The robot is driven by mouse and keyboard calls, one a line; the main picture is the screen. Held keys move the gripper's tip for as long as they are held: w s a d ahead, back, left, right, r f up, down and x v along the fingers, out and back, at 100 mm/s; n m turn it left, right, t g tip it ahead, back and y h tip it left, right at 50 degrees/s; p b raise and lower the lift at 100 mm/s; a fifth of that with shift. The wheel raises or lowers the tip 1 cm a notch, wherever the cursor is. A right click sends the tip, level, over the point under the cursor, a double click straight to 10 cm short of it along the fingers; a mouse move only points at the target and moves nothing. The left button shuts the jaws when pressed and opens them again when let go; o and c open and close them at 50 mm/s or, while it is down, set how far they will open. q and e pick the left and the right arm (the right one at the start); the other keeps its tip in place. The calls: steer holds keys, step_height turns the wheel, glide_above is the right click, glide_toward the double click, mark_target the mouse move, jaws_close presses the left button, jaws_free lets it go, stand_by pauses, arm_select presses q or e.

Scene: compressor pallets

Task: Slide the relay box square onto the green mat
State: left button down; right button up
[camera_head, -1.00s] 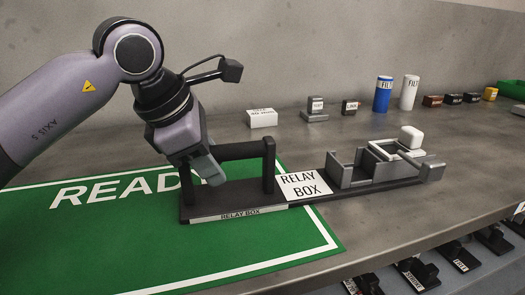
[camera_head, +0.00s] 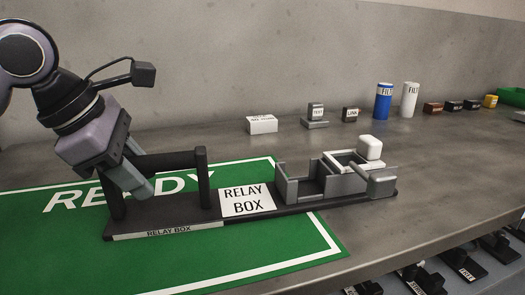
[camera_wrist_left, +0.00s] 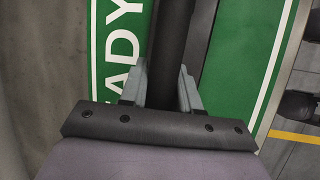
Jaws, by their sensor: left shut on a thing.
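The relay box (camera_head: 245,200) is a long dark base with a white label, grey open compartments and a white block at its right end. A black handle bar (camera_head: 168,161) stands on posts at its left end. My left gripper (camera_head: 140,172) is shut on this handle; the wrist view shows the bar (camera_wrist_left: 172,50) between its fingers (camera_wrist_left: 160,85). The green mat (camera_head: 250,250) lies under the left part of the box. The box's right end reaches past the mat's right white border onto the grey table. My right gripper is not in view.
Along the back stand a white box (camera_head: 262,124), a blue cylinder (camera_head: 383,103), a white cylinder (camera_head: 410,100) and several small blocks. A green tray (camera_head: 512,97) is at the far right. Below the table's front edge are several dark parts (camera_head: 463,263).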

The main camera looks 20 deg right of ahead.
arm_select(q)
steer(key=shift+a+f+b, duration=0.1)
steer(key=shift+a+f, duration=0.05)
steer(key=shift+a, duration=1.65)
steer(key=shift+a+f+b, duration=0.1)
steer(key=shift+a+f, duration=0.05)
steer(key=shift+a, duration=1.6)
steer(key=shift+a+f+b, duration=0.1)
steer(key=shift+a+f, duration=0.05)
steer(key=shift+a, duration=1.65)
steer(key=c, duration=0.7)
jaws_free()
steer(key=shift+c, duration=0.2)
steer(key=shift+r, duration=0.1)
